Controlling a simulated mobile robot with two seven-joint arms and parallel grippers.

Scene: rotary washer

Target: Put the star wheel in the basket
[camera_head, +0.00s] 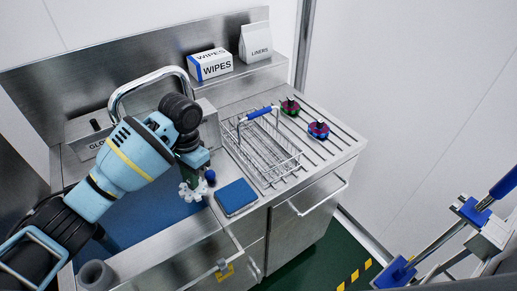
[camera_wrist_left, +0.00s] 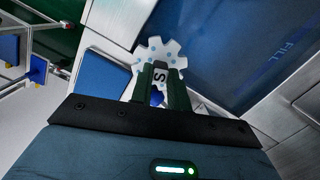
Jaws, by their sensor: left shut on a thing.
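The star wheel (camera_head: 189,194) is a white toothed disc with blue dots. In the left wrist view the star wheel (camera_wrist_left: 163,48) sticks out past the fingertips of my left gripper (camera_wrist_left: 160,88). My left gripper (camera_head: 192,175) is shut on it and holds it over the blue-floored basin, left of the basket. Part of the wheel is hidden behind the fingers. The wire basket (camera_head: 288,177) with a blue handle grip stands on the ribbed drainboard and looks empty. My right gripper is in neither view.
A blue pad (camera_head: 236,197) lies on the counter between basin and basket. Two dark knobs with coloured rings (camera_head: 318,130) stand right of the basket. A tap (camera_head: 150,78) arches behind my arm. A wipes box (camera_head: 210,65) and liners bag (camera_head: 256,43) stand on the back shelf.

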